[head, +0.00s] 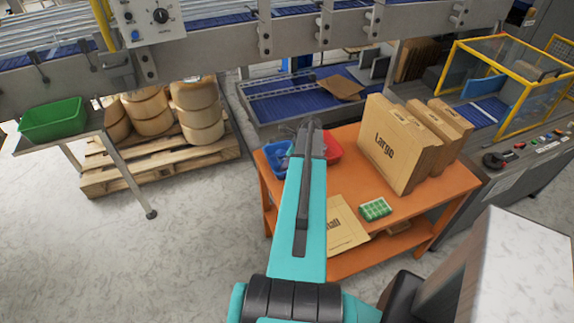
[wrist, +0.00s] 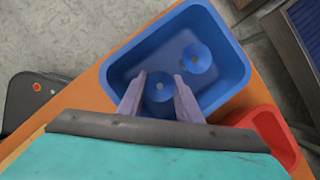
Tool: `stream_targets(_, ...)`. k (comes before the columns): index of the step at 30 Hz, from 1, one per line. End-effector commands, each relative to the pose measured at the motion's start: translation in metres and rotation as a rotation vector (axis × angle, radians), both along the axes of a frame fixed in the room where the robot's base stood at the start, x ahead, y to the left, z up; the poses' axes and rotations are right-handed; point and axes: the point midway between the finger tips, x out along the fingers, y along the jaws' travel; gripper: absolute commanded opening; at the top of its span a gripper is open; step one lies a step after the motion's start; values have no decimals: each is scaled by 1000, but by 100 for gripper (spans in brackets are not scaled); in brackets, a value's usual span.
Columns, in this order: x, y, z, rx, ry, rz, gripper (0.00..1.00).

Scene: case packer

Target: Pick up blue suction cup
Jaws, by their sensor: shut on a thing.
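In the wrist view, my gripper (wrist: 160,88) has its two pale purple fingers on either side of a blue suction cup (wrist: 159,86), shut on it. The cup is round with a small hole in its middle, and it is in or just above the blue bin (wrist: 118,68); its height cannot be told. A second blue suction cup (wrist: 197,57) lies in the bin, to the upper right of the gripped one. In the head view, the blue bin (head: 272,156) stands at the back left of the orange table, and my arm hides most of the gripper and both cups.
A red bin (head: 333,147) stands right beside the blue bin; it also shows in the wrist view (wrist: 270,130). The orange table (head: 458,182) also holds upright boxes marked Large (head: 392,150), a flat carton (head: 345,225) and a green-and-white pack (head: 375,209). A conveyor frame passes behind.

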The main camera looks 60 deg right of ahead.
Motion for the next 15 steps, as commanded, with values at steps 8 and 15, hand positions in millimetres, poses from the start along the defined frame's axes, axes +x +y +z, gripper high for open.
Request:
stream_targets(8, 0, 0, 10, -1, -1, 0, 10)
stream_targets(15, 0, 0, 34, -3, -1, -1, 10)
